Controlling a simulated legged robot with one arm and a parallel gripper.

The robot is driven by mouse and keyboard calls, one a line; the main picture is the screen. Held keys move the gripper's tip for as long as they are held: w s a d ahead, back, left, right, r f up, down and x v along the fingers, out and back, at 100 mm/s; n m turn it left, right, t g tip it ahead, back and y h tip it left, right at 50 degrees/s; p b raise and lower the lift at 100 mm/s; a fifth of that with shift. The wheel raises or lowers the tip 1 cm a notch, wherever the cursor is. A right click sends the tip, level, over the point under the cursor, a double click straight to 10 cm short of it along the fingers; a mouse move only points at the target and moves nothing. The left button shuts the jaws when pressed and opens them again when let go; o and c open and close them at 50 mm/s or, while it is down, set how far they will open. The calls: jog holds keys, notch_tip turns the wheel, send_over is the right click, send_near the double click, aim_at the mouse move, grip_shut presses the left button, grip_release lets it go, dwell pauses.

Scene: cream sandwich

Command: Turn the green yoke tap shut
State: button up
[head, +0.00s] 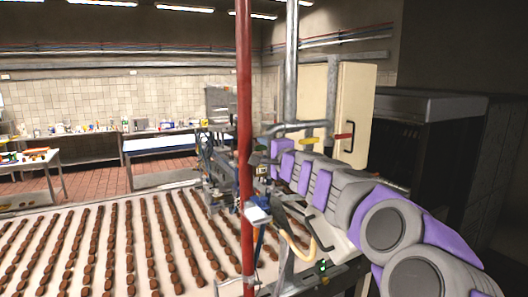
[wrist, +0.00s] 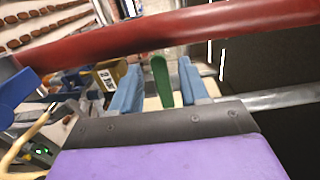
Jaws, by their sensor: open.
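The green tap handle (wrist: 161,82) shows in the wrist view as an upright green bar with a rounded top. My gripper (wrist: 160,66) is open, with one blue-grey finger on each side of the handle. A narrow gap shows between the handle and each finger, so I see no grip on it. The lower part of the handle and the tap's body are hidden behind my gripper's dark front edge. In the head view my purple and grey arm reaches in from the lower right, and I cannot make out the green handle clearly there.
A vertical red pipe (head: 245,110) stands close to my gripper; it crosses the top of the wrist view (wrist: 180,30). Grey pipes (head: 291,75) carry a yellow handle (head: 309,140) and a red handle (head: 344,136). A conveyor (head: 105,203) with rows of brown pieces lies left.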

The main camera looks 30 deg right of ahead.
jog(key=shift+s+d, duration=0.1)
jog(key=shift+s, duration=0.35)
jog(key=s+b, duration=0.1)
jog(key=s, duration=1.5)
jog(key=shift+s+d, duration=0.2)
jog(key=shift+d, duration=0.05)
